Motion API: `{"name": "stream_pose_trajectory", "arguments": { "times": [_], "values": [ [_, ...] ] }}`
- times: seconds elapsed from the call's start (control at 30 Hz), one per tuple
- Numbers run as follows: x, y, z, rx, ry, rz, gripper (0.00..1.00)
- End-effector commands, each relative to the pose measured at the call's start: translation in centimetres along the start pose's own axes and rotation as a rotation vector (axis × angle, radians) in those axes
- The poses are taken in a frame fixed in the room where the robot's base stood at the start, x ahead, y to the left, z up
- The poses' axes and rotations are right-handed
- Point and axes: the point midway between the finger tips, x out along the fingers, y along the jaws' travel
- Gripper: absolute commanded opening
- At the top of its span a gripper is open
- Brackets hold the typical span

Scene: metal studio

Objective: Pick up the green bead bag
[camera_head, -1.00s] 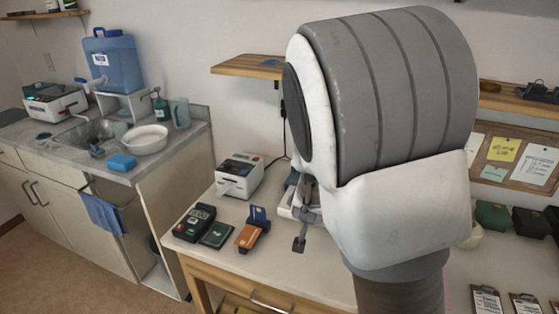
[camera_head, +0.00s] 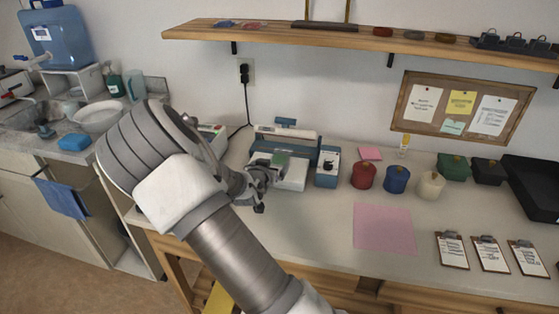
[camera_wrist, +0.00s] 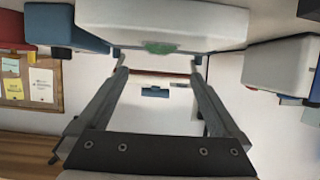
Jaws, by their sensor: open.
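A small green item (camera_head: 281,159), possibly the bead bag, lies on a grey-and-white bench device (camera_head: 292,182). In the wrist view a green patch (camera_wrist: 160,47) shows at the edge of a white body (camera_wrist: 160,20), just beyond my fingertips. A dark green lidded or pouch-like object (camera_head: 453,167) stands at the back right of the bench; I cannot tell which is the bead bag. My gripper (camera_head: 262,192) is in front of the device; in the wrist view its fingers (camera_wrist: 158,68) are apart with nothing held between them.
Red (camera_head: 363,176), blue (camera_head: 396,180) and cream (camera_head: 431,186) containers stand right of the device. A pink sheet (camera_head: 384,228) and clipboards (camera_head: 490,254) lie further right. A wooden shelf (camera_head: 350,40) hangs above. The bench between device and pink sheet is clear.

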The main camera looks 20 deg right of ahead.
Motion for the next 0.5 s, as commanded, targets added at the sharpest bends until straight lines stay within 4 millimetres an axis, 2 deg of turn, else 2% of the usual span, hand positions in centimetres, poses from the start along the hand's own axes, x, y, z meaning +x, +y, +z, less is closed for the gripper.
{"name": "stream_pose_trajectory", "arguments": {
  "times": [0.03, 0.13, 0.5],
  "values": [
    [1.2, 0.1, 0.2, 0.001, 0.0, 0.003, 1.0],
    [3.0, 0.1, 0.1, 0.001, 0.0, 0.001, 1.0],
    [6.2, 0.2, 0.1, 0.0, -0.002, 0.001, 1.0]
  ]
}}
